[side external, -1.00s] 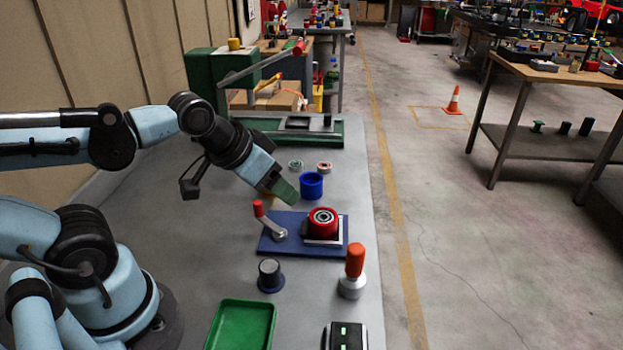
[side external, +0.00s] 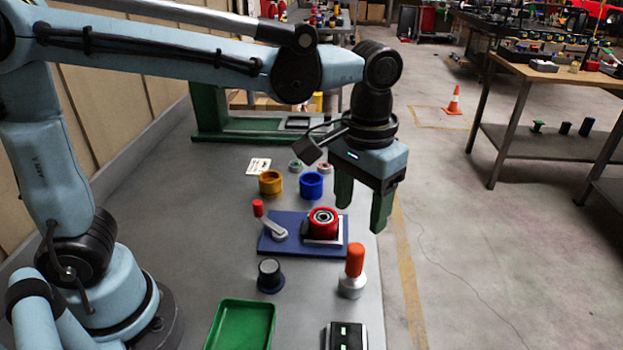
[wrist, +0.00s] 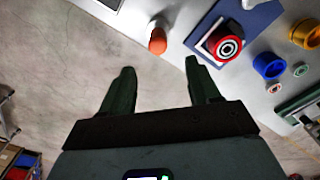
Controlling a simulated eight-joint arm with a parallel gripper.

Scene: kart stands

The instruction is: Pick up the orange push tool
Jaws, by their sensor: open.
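The orange push tool (side external: 354,262) stands upright on the bench near its right edge, with an orange handle on a pale metal base. In the wrist view its orange top (wrist: 157,42) shows beyond my fingertips, a little above the gap between them. My gripper (side external: 361,217) has two green fingers pointing down. They are apart and nothing is between them. In the side view my gripper hangs above the bench's right edge, higher than the tool and behind it. The wrist view also shows my gripper (wrist: 158,67) open and empty.
A blue plate (side external: 268,246) with a red round part (side external: 322,222) and a red-knobbed lever (side external: 270,222) lies left of the tool. A dark knob (side external: 270,276), green tray (side external: 242,326) and black box (side external: 345,336) are nearby. Yellow (side external: 270,184) and blue cups (side external: 311,186) stand behind.

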